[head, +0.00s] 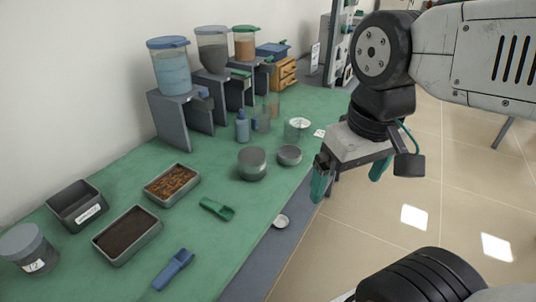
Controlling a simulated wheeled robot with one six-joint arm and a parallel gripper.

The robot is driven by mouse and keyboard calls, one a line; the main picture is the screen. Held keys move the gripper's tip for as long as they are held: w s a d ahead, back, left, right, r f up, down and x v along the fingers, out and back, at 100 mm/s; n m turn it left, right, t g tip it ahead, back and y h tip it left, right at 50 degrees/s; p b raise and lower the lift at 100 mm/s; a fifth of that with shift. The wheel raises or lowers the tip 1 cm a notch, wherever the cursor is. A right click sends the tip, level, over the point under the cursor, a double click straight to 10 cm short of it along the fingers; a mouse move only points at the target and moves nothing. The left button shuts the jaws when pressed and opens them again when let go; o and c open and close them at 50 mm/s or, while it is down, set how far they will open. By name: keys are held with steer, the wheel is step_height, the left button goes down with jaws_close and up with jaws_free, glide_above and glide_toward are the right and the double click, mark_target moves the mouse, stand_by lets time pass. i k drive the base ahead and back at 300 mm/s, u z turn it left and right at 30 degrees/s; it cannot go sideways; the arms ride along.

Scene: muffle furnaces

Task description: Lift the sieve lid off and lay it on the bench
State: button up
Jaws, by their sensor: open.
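A round grey metal container with a flat grey top (252,163) stands on the green bench (150,270). It looks like the sieve with its lid on, though the seam is too small to make out.
Dispensers with a blue lid (167,42) and others stand along the wall. Bottles and beakers (298,128) stand behind the sieve. Trays of brown material (128,235), a green scoop (217,208), a blue scoop (174,269) and a small white dish (281,221) lie nearer. Bare bench lies between them.

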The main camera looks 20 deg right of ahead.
mark_target(250, 156)
steer(key=z, duration=0.35)
steer(key=k, duration=0.4)
steer(key=z, duration=1.25)
steer(key=i, duration=0.75)
steer(key=u, duration=1.05)
steer(key=i, duration=0.55)
steer(key=u, duration=0.6)
